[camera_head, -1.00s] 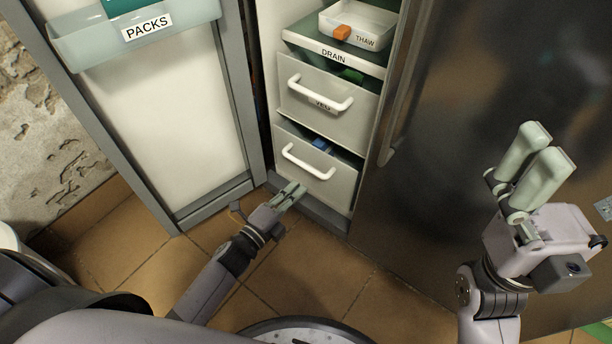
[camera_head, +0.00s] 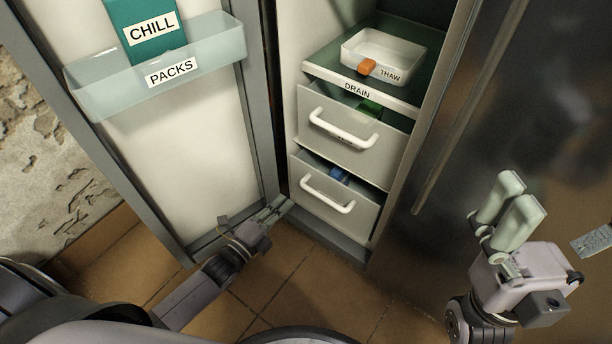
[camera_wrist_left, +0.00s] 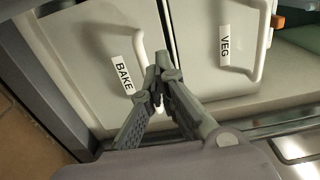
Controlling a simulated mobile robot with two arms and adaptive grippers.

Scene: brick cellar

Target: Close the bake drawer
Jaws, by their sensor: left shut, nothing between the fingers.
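The bake drawer (camera_head: 314,205) is the lower white drawer in the open fridge, with a white loop handle (camera_head: 328,193). A blue item (camera_head: 339,174) shows in the gap above its front. How far it stands out is hard to tell. In the left wrist view its front (camera_wrist_left: 88,55) bears the label BAKE. My left gripper (camera_head: 277,208) is shut and empty, low by the drawer's lower left corner. In the wrist view its fingertips (camera_wrist_left: 164,66) overlap the handle side of the front; contact cannot be told. My right gripper (camera_head: 511,205) is raised at the right, seemingly empty, its finger gap unclear.
The veg drawer (camera_head: 375,155) is just above, under a drain shelf (camera_head: 330,77) with a thaw tray (camera_head: 352,57) and orange item. The open fridge door (camera_head: 165,160) with its packs bin (camera_head: 215,68) stands left. A dark closed door (camera_head: 460,130) stands right.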

